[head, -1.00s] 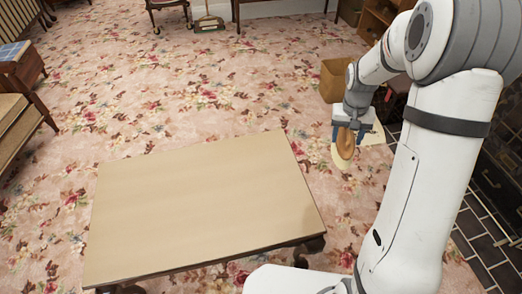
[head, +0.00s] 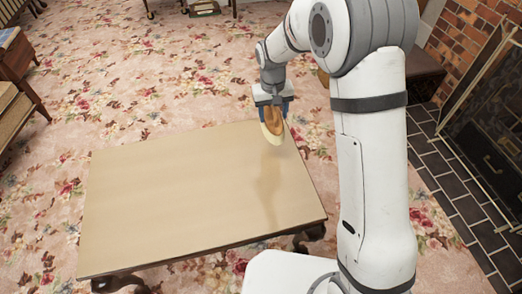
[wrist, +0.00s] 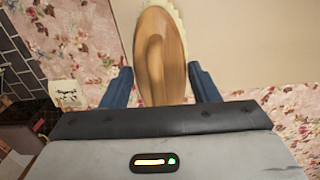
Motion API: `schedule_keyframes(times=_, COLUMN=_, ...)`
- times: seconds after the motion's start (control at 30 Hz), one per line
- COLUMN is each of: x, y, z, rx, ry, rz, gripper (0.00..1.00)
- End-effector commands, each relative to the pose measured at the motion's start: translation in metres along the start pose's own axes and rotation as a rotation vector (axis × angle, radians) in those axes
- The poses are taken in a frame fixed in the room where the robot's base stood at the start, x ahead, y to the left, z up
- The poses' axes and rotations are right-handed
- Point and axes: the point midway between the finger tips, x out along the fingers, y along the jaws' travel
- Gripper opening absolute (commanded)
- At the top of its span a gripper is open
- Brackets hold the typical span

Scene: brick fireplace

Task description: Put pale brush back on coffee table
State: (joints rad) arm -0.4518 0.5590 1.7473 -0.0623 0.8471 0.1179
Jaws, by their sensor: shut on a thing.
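The pale brush (head: 273,122) has a brown wooden back and a cream bristle edge. My gripper (head: 273,104) is shut on it and holds it up at the far right corner of the coffee table, above the tabletop. In the wrist view the brush (wrist: 160,50) points away between the two blue fingers of my gripper (wrist: 160,85). The coffee table (head: 170,190) has a bare tan top and dark curved legs. It also shows in the wrist view (wrist: 255,40), beyond and to the right of the brush.
The tabletop is clear. A brick fireplace (head: 470,45) with a dark tiled hearth (head: 450,190) stands at the right. A wooden piece of furniture (head: 15,65) is at the far left. Open floral carpet (head: 170,70) lies behind the table.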

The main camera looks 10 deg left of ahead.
Motion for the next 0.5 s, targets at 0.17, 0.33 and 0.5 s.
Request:
schedule_keyframes(times=0.17, x=0.007, y=-0.040, z=-0.006, rx=-0.064, ry=0.001, rz=-0.002, gripper=0.30)
schedule_keyframes(times=0.33, x=0.029, y=-0.045, z=-0.006, rx=-0.070, ry=-0.001, rz=-0.002, gripper=0.30)
schedule_keyframes(times=0.5, x=0.061, y=-0.046, z=-0.006, rx=-0.070, ry=-0.001, rz=-0.002, gripper=0.30)
